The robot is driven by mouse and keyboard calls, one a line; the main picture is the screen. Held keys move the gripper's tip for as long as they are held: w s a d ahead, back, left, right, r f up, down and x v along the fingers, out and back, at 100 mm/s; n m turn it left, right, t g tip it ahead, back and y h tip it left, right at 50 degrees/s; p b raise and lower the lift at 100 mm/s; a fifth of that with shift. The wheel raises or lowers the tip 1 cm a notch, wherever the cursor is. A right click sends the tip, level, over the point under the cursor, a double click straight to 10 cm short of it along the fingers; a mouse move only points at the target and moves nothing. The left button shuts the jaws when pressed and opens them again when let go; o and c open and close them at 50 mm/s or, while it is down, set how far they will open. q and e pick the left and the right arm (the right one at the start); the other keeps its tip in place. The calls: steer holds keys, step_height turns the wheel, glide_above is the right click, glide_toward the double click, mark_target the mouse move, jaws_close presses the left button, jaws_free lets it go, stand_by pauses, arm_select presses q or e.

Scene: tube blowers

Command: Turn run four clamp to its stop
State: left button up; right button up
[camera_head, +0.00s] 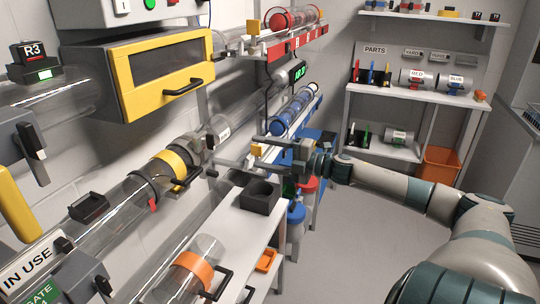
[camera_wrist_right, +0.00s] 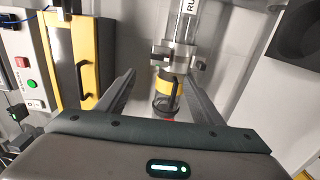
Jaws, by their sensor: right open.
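A grey clamp (camera_head: 192,146) sits on a clear tube along the left wall, beside a yellow collar (camera_head: 168,162) with a black handle. The wrist view shows the grey clamp (camera_wrist_right: 180,56) between and beyond my fingers, with the yellow collar (camera_wrist_right: 168,88) nearer. A tube label (camera_wrist_right: 190,5) reading "RU" is cut off at the top, so the run number cannot be read. My right gripper (camera_head: 258,152) is open and empty, to the right of the clamp and apart from it. My left gripper is not in view.
A yellow-framed cabinet (camera_head: 160,72) hangs above the tube. A white bench (camera_head: 215,222) with a black holder (camera_head: 259,197) stands below. The parts shelf (camera_head: 400,90) is at the back right. The grey floor at centre right is clear.

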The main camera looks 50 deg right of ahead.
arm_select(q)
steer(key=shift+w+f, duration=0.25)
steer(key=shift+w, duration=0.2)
arm_select(e)
steer(key=shift+v, duration=1.1)
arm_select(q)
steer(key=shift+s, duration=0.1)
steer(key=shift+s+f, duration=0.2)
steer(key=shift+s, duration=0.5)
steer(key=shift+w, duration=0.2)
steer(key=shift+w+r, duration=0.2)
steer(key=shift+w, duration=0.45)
